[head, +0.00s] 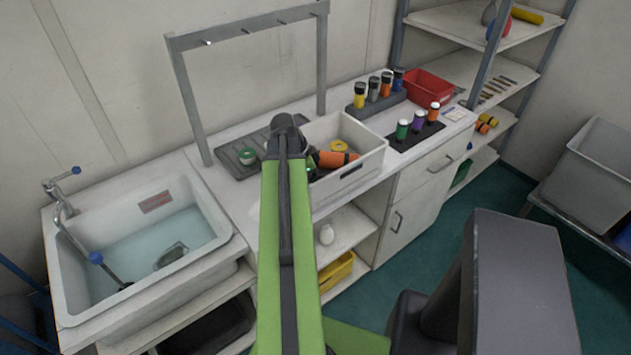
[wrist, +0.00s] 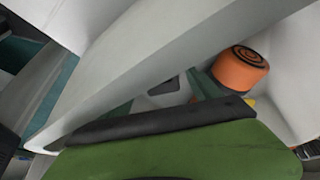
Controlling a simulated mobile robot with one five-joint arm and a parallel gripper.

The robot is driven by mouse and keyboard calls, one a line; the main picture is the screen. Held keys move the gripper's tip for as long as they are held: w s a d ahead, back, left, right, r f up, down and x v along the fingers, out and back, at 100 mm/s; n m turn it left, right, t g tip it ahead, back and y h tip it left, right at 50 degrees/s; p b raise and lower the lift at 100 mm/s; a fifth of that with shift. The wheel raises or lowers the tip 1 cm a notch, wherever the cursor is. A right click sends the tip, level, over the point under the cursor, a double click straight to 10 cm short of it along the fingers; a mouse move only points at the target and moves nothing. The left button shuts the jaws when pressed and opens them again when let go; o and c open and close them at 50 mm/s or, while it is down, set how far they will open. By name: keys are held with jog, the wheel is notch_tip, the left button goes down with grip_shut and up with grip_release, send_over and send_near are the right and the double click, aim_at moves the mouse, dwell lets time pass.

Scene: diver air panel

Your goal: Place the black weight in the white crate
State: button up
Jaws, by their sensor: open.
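The white crate (head: 362,175) stands on the counter, holding an orange cylinder (head: 334,159) and a yellow ring (head: 339,145). Its pale wall (wrist: 160,72) crosses the wrist view, with the orange cylinder (wrist: 240,70) beyond it. My gripper (head: 310,172) is open at the crate's left end, mostly hidden behind my green arm; I cannot tell how deep it is. A small dark patch (wrist: 165,87) shows beyond the wall; I cannot tell what it is. A dark grey object (head: 171,256) lies in the sink water. I cannot clearly identify the black weight in either view.
A water-filled sink (head: 218,235) is at left. A grey rack frame (head: 245,32) rises behind the crate. Dark stands with coloured bottles (head: 402,130) and a red bin (head: 428,87) are right of it. Shelves (head: 468,72) stand at the back right, a grey tub (head: 597,165) at far right.

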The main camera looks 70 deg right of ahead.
jog(key=p+v, duration=1)
jog(key=v, duration=0.1)
jog(key=shift+w+r, duration=0.15)
jog(key=shift+r, duration=0.2)
jog(key=shift+a, duration=0.1)
